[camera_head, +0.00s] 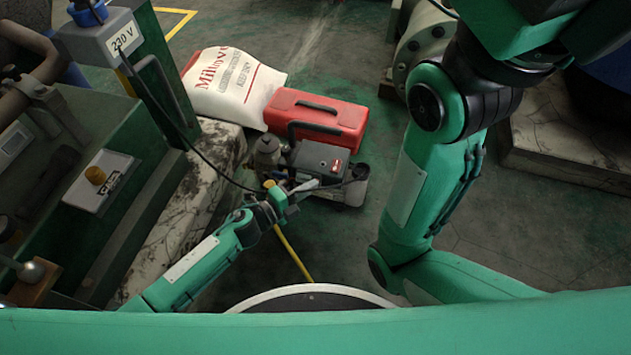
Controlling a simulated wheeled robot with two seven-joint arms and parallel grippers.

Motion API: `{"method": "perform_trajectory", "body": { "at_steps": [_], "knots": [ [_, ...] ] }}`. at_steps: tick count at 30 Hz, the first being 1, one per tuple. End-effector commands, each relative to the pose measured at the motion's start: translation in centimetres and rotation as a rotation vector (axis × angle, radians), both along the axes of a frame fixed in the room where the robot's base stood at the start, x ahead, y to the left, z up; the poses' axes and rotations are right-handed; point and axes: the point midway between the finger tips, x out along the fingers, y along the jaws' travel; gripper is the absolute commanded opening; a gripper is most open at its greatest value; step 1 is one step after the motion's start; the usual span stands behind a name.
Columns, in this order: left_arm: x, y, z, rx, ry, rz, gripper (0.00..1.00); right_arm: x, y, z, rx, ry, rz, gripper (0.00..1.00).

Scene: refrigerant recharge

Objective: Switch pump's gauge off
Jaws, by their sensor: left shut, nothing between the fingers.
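The pump (318,160) is a dark box with a small red part on its right side. It stands on the floor in the middle of the view, with a grey cylinder at its left and another at its right. I cannot make out a separate gauge or its switch position. My left gripper (307,186) is shut and empty. Its fingers point right, close in front of the pump's lower front; I cannot tell whether they touch it. My right arm rises on the right, and its gripper is out of view.
A red toolbox (345,116) and a white printed sack (231,84) lie behind the pump. A green machine (107,139) with a black cable stands at the left. Open floor lies to the pump's right.

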Motion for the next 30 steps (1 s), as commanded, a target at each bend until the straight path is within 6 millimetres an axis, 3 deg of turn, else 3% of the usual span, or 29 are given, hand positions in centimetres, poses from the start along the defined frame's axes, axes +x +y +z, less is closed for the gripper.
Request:
{"method": "perform_trajectory", "body": {
  "at_steps": [30],
  "knots": [
    [0.67,-0.20,-0.40,0.000,0.000,0.000,0.00,0.21,0.02,-0.27,0.000,0.009,0.001,0.44]
  ]
}}
